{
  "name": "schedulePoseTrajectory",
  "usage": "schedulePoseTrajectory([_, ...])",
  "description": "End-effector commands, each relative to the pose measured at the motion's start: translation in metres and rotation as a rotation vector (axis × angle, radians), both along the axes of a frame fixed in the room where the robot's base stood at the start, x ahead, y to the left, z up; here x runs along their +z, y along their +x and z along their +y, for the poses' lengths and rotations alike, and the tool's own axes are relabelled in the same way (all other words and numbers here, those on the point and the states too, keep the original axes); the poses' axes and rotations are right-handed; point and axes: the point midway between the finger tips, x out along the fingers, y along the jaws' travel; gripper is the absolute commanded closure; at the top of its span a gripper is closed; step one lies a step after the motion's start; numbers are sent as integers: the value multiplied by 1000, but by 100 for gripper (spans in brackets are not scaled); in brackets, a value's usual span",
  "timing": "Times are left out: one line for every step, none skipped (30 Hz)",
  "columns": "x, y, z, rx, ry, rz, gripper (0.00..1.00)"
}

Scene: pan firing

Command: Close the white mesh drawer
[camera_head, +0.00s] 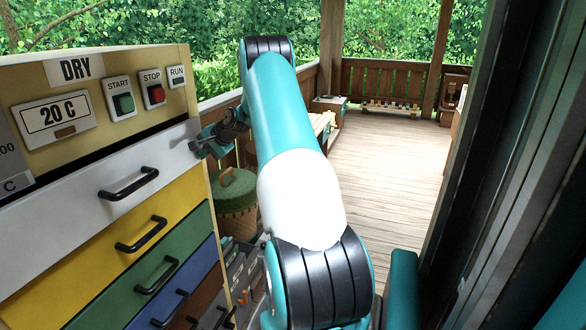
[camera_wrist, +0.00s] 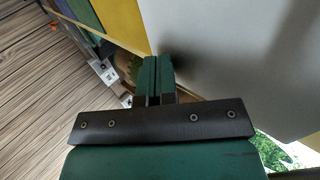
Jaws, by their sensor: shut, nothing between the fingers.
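The white drawer (camera_head: 75,200) is the top one in the cabinet, with a black bar handle (camera_head: 128,184). Its front looks plain; no mesh shows. I cannot tell from here whether it stands out from the cabinet. My gripper (camera_head: 197,146) is at the right end of the white front, right of the handle and apart from it. In the wrist view my gripper (camera_wrist: 158,62) has its two green fingers together, with nothing between them. The white front (camera_wrist: 215,50) fills the upper right there, with a dark shadow by the fingertips. Whether they touch it is unclear.
Below are a yellow drawer (camera_head: 165,215), a green drawer (camera_head: 130,290) and a blue drawer (camera_head: 195,280). Above is a panel with a START button (camera_head: 124,103) and a STOP button (camera_head: 157,94). A lidded basket (camera_head: 236,195) stands right of the cabinet. The wooden deck (camera_head: 390,170) beyond is mostly clear.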

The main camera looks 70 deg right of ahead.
Motion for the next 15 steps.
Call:
schedulePoseTrajectory([-1,4,1,3,1,1,100])
schedulePoseTrajectory([-1,5,0,1,1,1,100])
schedulePoseTrajectory([-1,7,0,1,1,1,100])
schedulePoseTrajectory([0,8,0,1,2,1,100])
schedulePoseTrajectory([-1,9,0,1,2,1,100])
schedulePoseTrajectory([0,8,-1,-1,2,1,100])
schedulePoseTrajectory([0,8,0,-1,2,1,100])
schedulePoseTrajectory([0,8,0,-1,2,1,100])
schedulePoseTrajectory([0,8,0,-1,2,1,100])
schedulePoseTrajectory([0,8,0,-1,2,1,100])
schedulePoseTrajectory([0,7,-1,-1,2,1,100])
schedulePoseTrajectory([0,6,-1,-1,1,1,100])
schedulePoseTrajectory([0,5,-1,-1,1,1,100])
schedulePoseTrajectory([0,4,-1,-1,1,1,100])
schedulePoseTrajectory([-1,2,-1,-1,1,1,100])
